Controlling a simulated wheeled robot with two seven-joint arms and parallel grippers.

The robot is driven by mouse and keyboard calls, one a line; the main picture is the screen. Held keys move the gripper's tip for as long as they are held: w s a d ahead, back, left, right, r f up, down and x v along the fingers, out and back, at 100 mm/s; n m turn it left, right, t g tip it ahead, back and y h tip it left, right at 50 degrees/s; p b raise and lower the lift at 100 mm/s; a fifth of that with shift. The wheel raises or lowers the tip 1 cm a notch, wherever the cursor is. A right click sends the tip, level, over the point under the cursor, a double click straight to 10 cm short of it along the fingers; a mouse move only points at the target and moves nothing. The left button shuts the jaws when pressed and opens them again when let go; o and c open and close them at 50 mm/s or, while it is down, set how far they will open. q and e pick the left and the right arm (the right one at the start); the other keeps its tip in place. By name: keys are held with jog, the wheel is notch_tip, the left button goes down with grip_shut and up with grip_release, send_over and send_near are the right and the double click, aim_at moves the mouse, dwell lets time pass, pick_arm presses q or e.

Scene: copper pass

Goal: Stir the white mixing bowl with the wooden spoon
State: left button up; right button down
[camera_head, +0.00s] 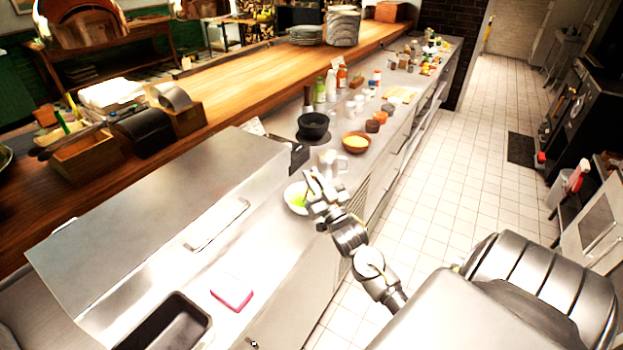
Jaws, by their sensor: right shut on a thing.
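The white mixing bowl (291,197) stands on the steel counter, left of my right gripper, with something green inside. My right gripper (313,190) is over the bowl's right side and shut on a thin thing. That thing is mostly hidden by the fingers, and I cannot make out clearly that it is the wooden spoon. I cannot tell whether its lower end touches the bowl's contents. My left gripper is not in view.
A black bowl (313,124) and a brown bowl with yellow contents (356,143) stand farther back on the counter. A pink item (232,292) and a dark tray (165,325) are at the front. A steel lid with a handle (217,225) lies left.

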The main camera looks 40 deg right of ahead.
jog(key=shift+s+r, duration=0.15)
jog(key=shift+r+p, duration=0.5)
jog(key=shift+p, duration=0.15)
jog(key=r+p, duration=0.1)
jog(key=s+r+p, duration=0.1)
jog(key=r+p, duration=0.1)
jog(key=s+r+p, duration=0.1)
jog(key=p, duration=0.1)
jog(key=shift+s+a+r, duration=0.15)
jog(key=shift+a+r, duration=0.15)
jog(key=shift+a, duration=0.05)
jog(key=shift+r, duration=0.1)
dwell(0.4)
